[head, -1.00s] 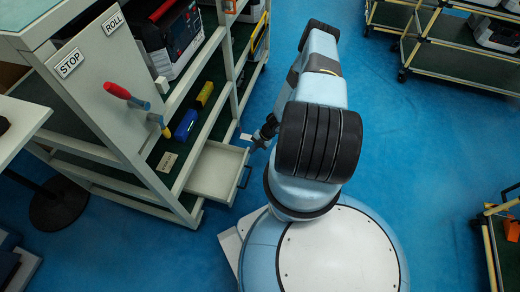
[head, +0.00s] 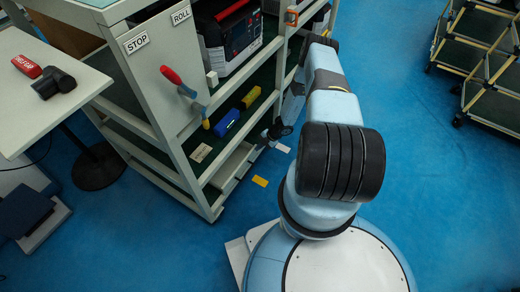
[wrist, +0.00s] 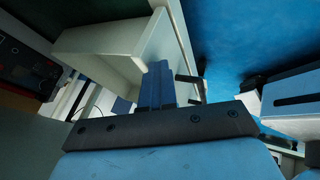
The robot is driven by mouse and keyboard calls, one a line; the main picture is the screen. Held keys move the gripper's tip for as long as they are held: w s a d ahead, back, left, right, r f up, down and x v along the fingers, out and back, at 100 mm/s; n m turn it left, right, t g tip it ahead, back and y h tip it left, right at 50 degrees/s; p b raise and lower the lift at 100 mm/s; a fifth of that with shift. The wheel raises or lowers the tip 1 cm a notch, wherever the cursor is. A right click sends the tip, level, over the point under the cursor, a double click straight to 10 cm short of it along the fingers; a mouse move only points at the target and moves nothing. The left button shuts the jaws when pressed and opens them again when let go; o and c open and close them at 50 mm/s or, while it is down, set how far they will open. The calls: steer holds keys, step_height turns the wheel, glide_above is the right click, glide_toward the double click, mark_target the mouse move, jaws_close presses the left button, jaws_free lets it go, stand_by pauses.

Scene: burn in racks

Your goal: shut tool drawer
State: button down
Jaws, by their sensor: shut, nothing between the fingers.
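The tool drawer (head: 231,167) is a shallow white tray low in the grey rack. In the head view it shows as a narrow pale strip, mostly within the rack; how far it still sticks out is hard to tell. In the wrist view the drawer's pale panels (wrist: 110,45) fill the upper middle, with a dark handle (wrist: 188,78) on its outer face. My gripper (wrist: 157,82) is shut and empty, its fingertips close beside the drawer front near the handle; contact is unclear. In the head view my gripper (head: 275,135) is beside the rack's open side, partly hidden by my arm.
Blue (head: 227,124) and yellow (head: 251,97) items lie on the shelf above. A red-handled lever (head: 172,75) sticks out from the rack's end panel.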

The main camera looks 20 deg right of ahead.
steer(key=shift+w+a+r, duration=0.15)
steer(key=shift+w+a, duration=0.2)
steer(key=shift+s+d, duration=0.3)
steer(key=shift+s, duration=0.15)
steer(key=s+d+r, duration=0.4)
steer(key=d+r, duration=0.3)
steer(key=d, duration=0.1)
steer(key=shift+s+d+r, duration=0.15)
steer(key=shift+s+r, duration=0.15)
steer(key=shift+s, duration=0.1)
